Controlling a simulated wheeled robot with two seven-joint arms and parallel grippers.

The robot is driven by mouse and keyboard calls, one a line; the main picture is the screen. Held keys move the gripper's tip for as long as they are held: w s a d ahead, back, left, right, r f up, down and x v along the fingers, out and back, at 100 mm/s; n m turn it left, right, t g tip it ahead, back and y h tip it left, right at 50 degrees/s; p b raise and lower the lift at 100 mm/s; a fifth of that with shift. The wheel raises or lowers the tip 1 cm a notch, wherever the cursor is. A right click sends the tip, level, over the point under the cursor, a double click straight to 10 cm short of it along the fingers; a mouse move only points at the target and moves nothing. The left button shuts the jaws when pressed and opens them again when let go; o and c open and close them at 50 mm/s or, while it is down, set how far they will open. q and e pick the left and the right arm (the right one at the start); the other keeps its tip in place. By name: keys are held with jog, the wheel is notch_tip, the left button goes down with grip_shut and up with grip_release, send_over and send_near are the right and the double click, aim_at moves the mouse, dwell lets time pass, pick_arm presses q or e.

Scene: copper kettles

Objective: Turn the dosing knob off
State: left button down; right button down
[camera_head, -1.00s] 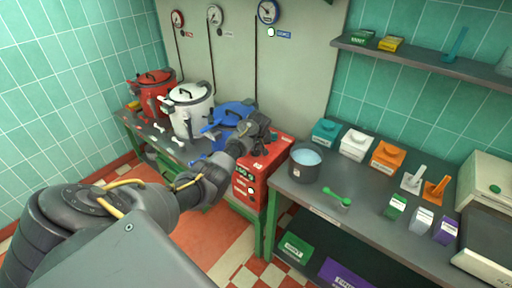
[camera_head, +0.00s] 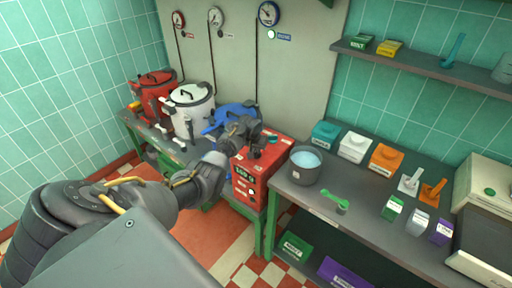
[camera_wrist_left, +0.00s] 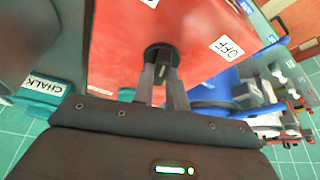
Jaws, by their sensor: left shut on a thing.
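The dosing knob (camera_wrist_left: 159,54) is a round black knob on the top of the red box (camera_head: 250,178); the box also shows large in the left wrist view (camera_wrist_left: 110,55). My left gripper (camera_wrist_left: 161,78) is shut on the knob, its fingers either side of the knob's grip. In the head view my left gripper (camera_head: 257,138) is over the box and hides the knob. My right gripper is not in view.
Red (camera_head: 152,92), white (camera_head: 189,112) and blue (camera_head: 233,112) kettles stand left of and behind the box. A grey pot (camera_head: 304,170) of bluish liquid stands right of it, with a green scoop (camera_head: 335,199) and several cartons. Gauges hang on the panel behind.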

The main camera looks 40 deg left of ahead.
pick_arm(q)
jog(key=m+h, duration=0.1)
jog(key=m, duration=0.1)
jog(key=shift+a+m, duration=0.15)
jog(key=shift+m, duration=0.25)
jog(key=m, duration=0.1)
jog(key=m+h+b, duration=0.1)
jog(key=shift+a+f+m+b, duration=0.1)
jog(key=shift+f+m+b, duration=0.1)
jog(key=shift+m+b, duration=0.15)
jog(key=m+h+b, duration=0.1)
jog(key=m+b, duration=0.2)
jog(key=b, duration=0.2)
jog(key=m+h+b, duration=0.1)
jog(key=m+b, duration=0.2)
jog(key=b, duration=0.3)
jog(key=shift+f+m+g+h, duration=0.15)
jog(key=shift+m+g+h, duration=0.1)
jog(key=shift+g+h, duration=0.05)
jog(key=shift+r+m+b, duration=0.25)
jog(key=shift+m+b, duration=0.25)
jog(key=shift+b, duration=0.45)
jog(key=c, duration=1.4)
grip_release()
jog(key=shift+w, duration=0.1)
